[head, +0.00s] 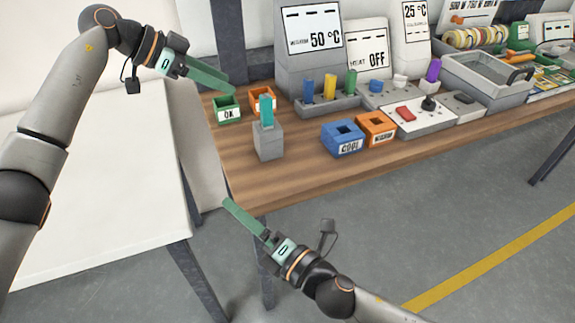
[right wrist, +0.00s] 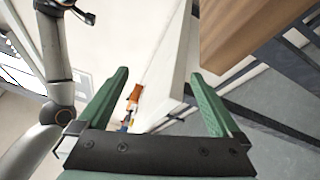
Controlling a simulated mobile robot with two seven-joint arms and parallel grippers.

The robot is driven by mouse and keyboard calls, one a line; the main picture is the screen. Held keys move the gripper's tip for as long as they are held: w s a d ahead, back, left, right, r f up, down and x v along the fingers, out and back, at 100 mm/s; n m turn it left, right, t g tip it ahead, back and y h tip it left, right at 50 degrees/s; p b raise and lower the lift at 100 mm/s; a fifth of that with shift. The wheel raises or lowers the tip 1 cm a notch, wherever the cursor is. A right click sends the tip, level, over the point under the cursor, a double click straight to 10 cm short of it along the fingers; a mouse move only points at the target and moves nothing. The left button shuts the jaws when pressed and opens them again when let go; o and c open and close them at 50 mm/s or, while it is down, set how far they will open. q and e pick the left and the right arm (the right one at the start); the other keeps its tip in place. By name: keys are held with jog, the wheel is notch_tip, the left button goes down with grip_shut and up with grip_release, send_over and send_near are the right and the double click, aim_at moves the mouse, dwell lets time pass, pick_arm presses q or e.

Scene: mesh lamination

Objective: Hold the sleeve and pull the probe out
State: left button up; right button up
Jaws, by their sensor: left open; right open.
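A teal upright piece (head: 267,112) stands in a grey block (head: 268,144) near the left end of the wooden bench; I take these for the probe and sleeve, but cannot be sure. The teal piece's lower end is hidden in the block. My left gripper (head: 232,91) is open and empty, up and left of them, over the green OK bin. My right gripper (head: 226,202) is open and empty, in front of the bench's near left corner, below the block in the picture. Its two green fingers show wide apart in the right wrist view (right wrist: 160,90).
A green OK bin (head: 227,113) and an orange bin (head: 255,108) stand behind the block. Blue (head: 343,147) and orange (head: 377,139) socket boxes stand to its right. Blue, yellow and green pieces (head: 330,89) stand before the 50 °C unit. A white table (head: 90,200) is at left.

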jog(key=w+r, duration=0.2)
jog(key=w, duration=0.1)
jog(key=n+t+h, duration=0.4)
jog(key=n+h, duration=0.3)
jog(key=n, duration=0.2)
send_near(272, 140)
jog(key=shift+w+a, duration=0.15)
jog(key=shift+w, duration=0.4)
jog(key=x, duration=1.1)
jog(key=shift+w+a, duration=0.15)
jog(key=shift+w, duration=0.25)
grip_shut()
dwell(0.5)
